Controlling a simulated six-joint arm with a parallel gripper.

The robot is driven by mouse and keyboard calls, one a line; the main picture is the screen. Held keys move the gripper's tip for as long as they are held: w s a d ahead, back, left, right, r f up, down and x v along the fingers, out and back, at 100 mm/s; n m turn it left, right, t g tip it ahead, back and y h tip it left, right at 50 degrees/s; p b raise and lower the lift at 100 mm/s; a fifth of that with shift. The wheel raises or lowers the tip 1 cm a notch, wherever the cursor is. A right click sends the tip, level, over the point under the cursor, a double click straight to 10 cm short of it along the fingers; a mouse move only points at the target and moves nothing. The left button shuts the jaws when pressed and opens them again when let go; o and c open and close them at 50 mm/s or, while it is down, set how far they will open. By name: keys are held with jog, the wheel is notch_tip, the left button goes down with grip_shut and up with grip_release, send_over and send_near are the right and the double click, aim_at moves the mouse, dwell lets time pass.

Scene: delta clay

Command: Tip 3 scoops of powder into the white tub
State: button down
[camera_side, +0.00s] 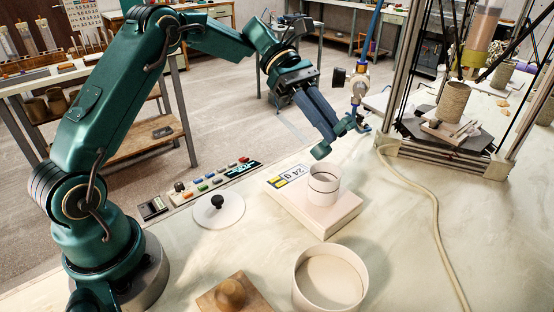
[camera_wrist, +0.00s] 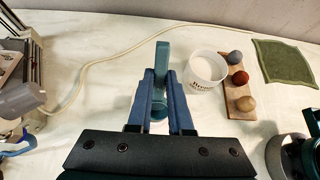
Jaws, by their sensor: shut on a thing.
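My gripper (camera_side: 330,128) has its blue fingers closed on a teal scoop (camera_side: 321,151), up in the air near the scale. In the wrist view the scoop (camera_wrist: 162,65) juts out beyond the fingertips; whether it holds powder cannot be seen. A small pale round tub (camera_side: 323,193) stands upright on the flat scale (camera_side: 334,218), below the scoop and apart from it. A larger white tub (camera_side: 312,290) stands in front of the scale, with pale contents. A labelled white tub (camera_wrist: 203,84) with pale contents also shows in the wrist view, right of the scoop.
The scale's display (camera_side: 290,175) seems to read 24 g. A white lid (camera_side: 219,213) with a black knob lies left of it. A wooden board (camera_wrist: 238,100) holds three balls beside a green cloth (camera_wrist: 284,60). A cable (camera_side: 436,225) crosses the table near the printer frame.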

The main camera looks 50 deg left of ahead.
aim_at(346, 118)
jog(key=shift+w+d+r+y, duration=0.2)
jog(key=shift+d+r+y, duration=0.3)
jog(key=shift+d+y, duration=0.35)
jog(key=shift+s+d+r+y, duration=0.1)
jog(key=shift+d+r+y, duration=0.6)
jog(key=shift+y, duration=0.35)
jog(key=shift+r, duration=1.4)
jog(key=shift+m, duration=0.3)
jog(key=shift+f, duration=0.15)
